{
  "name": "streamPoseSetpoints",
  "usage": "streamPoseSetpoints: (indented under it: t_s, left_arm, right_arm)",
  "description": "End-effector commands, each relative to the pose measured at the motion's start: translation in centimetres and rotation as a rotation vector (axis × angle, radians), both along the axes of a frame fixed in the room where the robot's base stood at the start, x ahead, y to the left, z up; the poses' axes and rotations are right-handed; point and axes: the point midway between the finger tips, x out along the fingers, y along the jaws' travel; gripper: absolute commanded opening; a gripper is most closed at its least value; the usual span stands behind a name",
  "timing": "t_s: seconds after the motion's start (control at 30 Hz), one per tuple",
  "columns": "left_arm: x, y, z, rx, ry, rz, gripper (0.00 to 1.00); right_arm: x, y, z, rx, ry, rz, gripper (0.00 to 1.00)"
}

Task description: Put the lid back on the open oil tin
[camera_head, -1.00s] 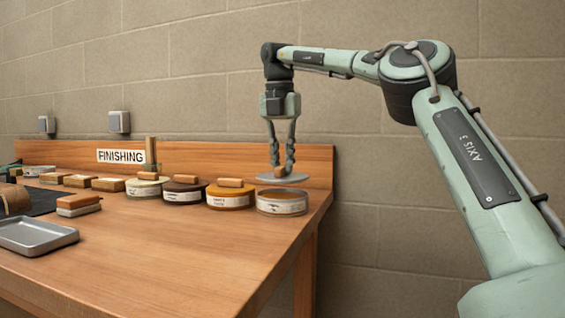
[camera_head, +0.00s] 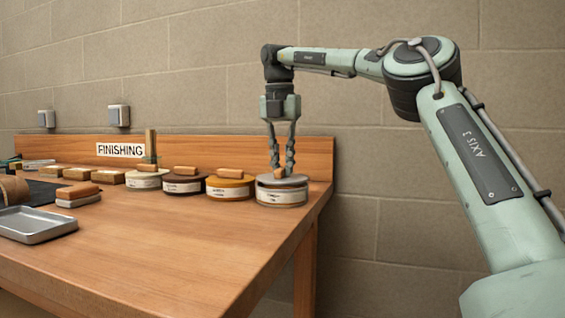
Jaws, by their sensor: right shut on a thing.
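The oil tin (camera_head: 282,197) is a round, low tin with a pale label near the right end of the bench. Its grey disc lid (camera_head: 294,181) with a wooden handle lies at the tin's rim and covers its top. I cannot tell whether it is fully seated. My right gripper (camera_head: 282,170) points straight down and is shut on the lid's handle, which its fingers partly hide. My left gripper is not in view.
Three lidded tins, yellow (camera_head: 230,188), dark brown (camera_head: 184,185) and pale (camera_head: 146,180), stand in a row to the left. A metal tray (camera_head: 38,224), a wood-topped block (camera_head: 78,195) and several wooden blocks lie farther left. The front bench top (camera_head: 190,250) is clear.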

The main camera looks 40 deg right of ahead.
Motion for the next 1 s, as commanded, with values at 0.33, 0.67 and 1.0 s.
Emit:
streamPoseSetpoints:
  t_s: [0.33,0.67,1.0]
  left_arm:
    - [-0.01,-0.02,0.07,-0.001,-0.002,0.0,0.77]
    - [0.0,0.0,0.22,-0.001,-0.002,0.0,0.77]
    - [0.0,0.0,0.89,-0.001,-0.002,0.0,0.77]
  right_arm:
    - [-0.01,-0.01,-0.01,0.0,0.0,0.0,0.0]
    - [-0.01,0.0,0.06,0.0,0.0,0.0,0.0]
    - [-0.03,0.03,0.13,0.001,0.0,0.0,0.0]
